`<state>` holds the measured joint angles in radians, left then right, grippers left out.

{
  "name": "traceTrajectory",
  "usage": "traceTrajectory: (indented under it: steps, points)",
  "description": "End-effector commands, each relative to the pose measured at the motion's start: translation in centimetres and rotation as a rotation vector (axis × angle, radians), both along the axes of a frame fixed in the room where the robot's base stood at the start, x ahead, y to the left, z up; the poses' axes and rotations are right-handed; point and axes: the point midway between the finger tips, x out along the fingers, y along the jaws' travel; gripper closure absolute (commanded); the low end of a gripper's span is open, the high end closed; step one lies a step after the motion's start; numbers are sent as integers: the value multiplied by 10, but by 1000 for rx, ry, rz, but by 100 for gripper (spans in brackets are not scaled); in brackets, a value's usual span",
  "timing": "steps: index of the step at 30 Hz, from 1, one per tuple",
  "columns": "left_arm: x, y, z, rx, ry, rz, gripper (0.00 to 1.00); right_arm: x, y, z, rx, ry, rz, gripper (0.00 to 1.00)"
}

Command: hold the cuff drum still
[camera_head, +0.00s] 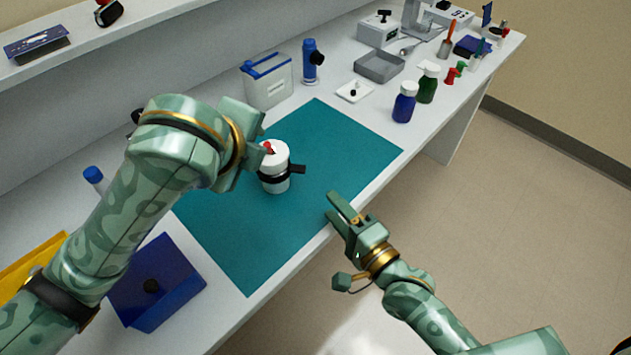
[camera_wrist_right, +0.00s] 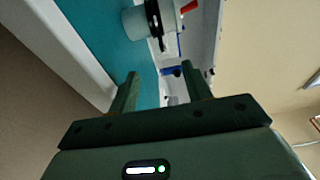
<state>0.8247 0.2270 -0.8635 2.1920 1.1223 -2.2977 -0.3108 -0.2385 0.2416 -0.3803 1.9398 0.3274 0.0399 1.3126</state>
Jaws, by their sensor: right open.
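The cuff drum (camera_head: 275,182) is a white cylinder with a black band and a black tab on its right side. It stands upright on the teal mat (camera_head: 340,140), with a small red part on top. It also shows at the top of the right wrist view (camera_wrist_right: 136,23). My left gripper (camera_head: 250,140) is at the drum's upper left; its fingertips are largely hidden, and I cannot tell whether it touches the drum. My right gripper (camera_head: 336,205) is open and empty at the mat's front edge, right of and apart from the drum; its spread fingers (camera_wrist_right: 160,72) show in the wrist view.
A blue bin (camera_head: 165,295) stands at the front left. Blue (camera_head: 404,105) and green (camera_head: 428,85) bottles stand right. The mat's right part is clear.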

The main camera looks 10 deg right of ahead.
Motion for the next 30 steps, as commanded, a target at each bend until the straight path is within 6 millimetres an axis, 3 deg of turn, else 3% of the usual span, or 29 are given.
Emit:
traceTrajectory:
  steps: [15, 21, 30]
  points:
    - [0, 0, 0, 0, 0, 0, 64, 105, 49, 1, -1, -3, 1, 51]
    - [0, 0, 0, 0, 0, 0, 64, 125, 57, 0, -3, -1, 1, 51]
    - [0, 0, 0, 0, 0, 0, 64, 128, 59, 0, -2, -1, 1, 51]
